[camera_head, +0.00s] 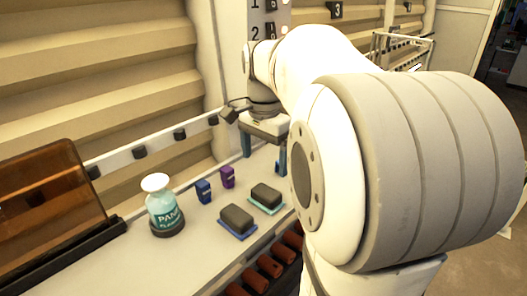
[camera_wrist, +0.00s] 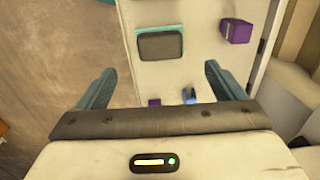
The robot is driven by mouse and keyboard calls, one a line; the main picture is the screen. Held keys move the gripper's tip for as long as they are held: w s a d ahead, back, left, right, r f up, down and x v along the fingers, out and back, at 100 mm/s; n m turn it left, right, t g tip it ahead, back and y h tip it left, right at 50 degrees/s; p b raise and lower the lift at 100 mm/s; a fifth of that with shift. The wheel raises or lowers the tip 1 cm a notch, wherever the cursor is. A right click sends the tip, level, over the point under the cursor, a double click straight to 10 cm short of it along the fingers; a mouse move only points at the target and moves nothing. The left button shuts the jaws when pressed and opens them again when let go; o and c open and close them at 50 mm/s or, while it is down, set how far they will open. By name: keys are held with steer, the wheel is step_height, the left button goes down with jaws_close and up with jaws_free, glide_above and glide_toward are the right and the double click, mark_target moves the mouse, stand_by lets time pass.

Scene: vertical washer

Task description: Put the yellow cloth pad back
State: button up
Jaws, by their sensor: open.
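I see no yellow cloth pad in either view. Two dark pads lie on the white counter in the head view: one on a blue base (camera_head: 238,221), the other on a teal base (camera_head: 266,197). In the wrist view, a dark-topped pad with a teal base (camera_wrist: 160,44) lies ahead of my fingers. My gripper (camera_head: 264,157) is open, with nothing seen between its fingers, and hangs over the far part of the counter, beyond the pads. Its two teal fingers are spread apart in the wrist view (camera_wrist: 159,69). My arm hides the right part of the counter.
A blue item (camera_head: 203,191) and a purple item (camera_head: 227,177) stand beside the pads. A labelled flask (camera_head: 163,207) stands in a dark holder at left, near a tilted orange-brown panel (camera_head: 50,215). Reddish-brown cylinders (camera_head: 270,266) line the counter's front edge.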

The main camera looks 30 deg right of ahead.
steer(key=s+a+f+n+t, duration=0.1)
steer(key=s+a+f+n, duration=0.2)
steer(key=s+a+n, duration=0.1)
steer(key=s+a+f+n+t, duration=0.1)
steer(key=s+a+f+n, duration=0.2)
steer(key=s+n, duration=0.1)
steer(key=s+a+f+n+t, duration=0.1)
steer(key=s+a+f+n, duration=0.3)
steer(key=n, duration=0.2)
steer(key=shift+s+a+t, duration=0.3)
steer(key=shift+s+a, duration=0.05)
steer(key=shift+s, duration=0.1)
